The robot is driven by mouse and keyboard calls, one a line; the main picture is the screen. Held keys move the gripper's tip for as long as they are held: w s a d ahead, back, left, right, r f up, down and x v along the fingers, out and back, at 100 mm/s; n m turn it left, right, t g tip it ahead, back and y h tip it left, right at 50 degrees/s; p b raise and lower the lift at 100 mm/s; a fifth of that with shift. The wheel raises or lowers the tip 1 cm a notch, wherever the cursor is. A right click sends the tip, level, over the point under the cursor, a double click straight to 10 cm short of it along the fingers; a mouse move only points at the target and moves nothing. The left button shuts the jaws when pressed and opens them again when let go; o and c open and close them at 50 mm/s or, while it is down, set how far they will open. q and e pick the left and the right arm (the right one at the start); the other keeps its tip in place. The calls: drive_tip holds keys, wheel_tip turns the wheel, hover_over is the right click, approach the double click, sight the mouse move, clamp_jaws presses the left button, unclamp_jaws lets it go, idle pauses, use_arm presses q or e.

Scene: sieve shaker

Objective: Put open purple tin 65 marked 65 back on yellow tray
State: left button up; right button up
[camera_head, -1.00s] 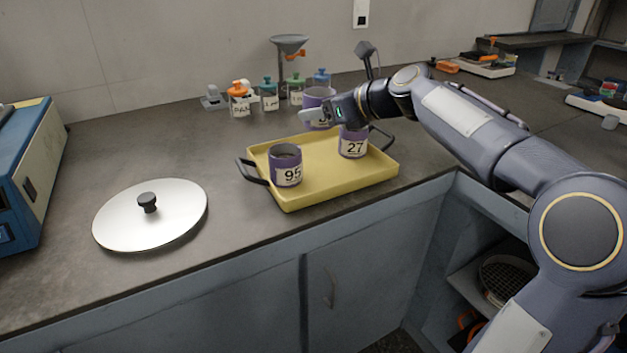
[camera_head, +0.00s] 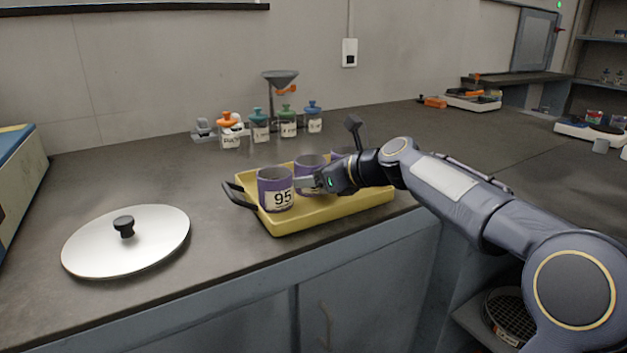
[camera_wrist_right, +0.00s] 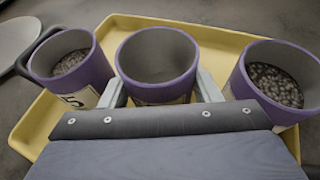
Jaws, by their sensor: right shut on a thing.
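My right gripper (camera_head: 306,184) is shut on an open purple tin (camera_head: 309,163), one finger on each side. In the right wrist view this tin (camera_wrist_right: 157,55) looks empty, and its number is hidden. It is between the other two tins, over the yellow tray (camera_head: 330,212); I cannot tell whether it touches the tray floor. The purple tin marked 95 (camera_head: 275,190) stands at the tray's left, holding grey grains. Another filled purple tin (camera_wrist_right: 272,84) is at the right; in the head view my gripper mostly hides it. My left gripper is not in view.
A round silver lid (camera_head: 127,242) with a black knob lies left of the tray. Several small jars with coloured tops (camera_head: 260,125) and a funnel on a stand (camera_head: 281,80) are behind it. The tray's black left handle (camera_head: 238,197) sticks out. The counter between lid and jars is clear.

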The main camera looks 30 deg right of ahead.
drive_tip(key=o, duration=1)
drive_tip(key=shift+o, duration=0.2)
drive_tip(key=shift+s+d+r, duration=0.15)
drive_tip(key=shift+s+r, duration=0.05)
drive_tip(key=p+v, duration=0.3)
drive_tip(key=v, duration=0.7)
drive_tip(key=shift+s+d+r, duration=0.1)
drive_tip(key=shift+s+r, duration=0.1)
drive_tip(key=shift+s, duration=0.05)
drive_tip(key=shift+s+d, duration=0.15)
drive_tip(key=shift+s, duration=0.25)
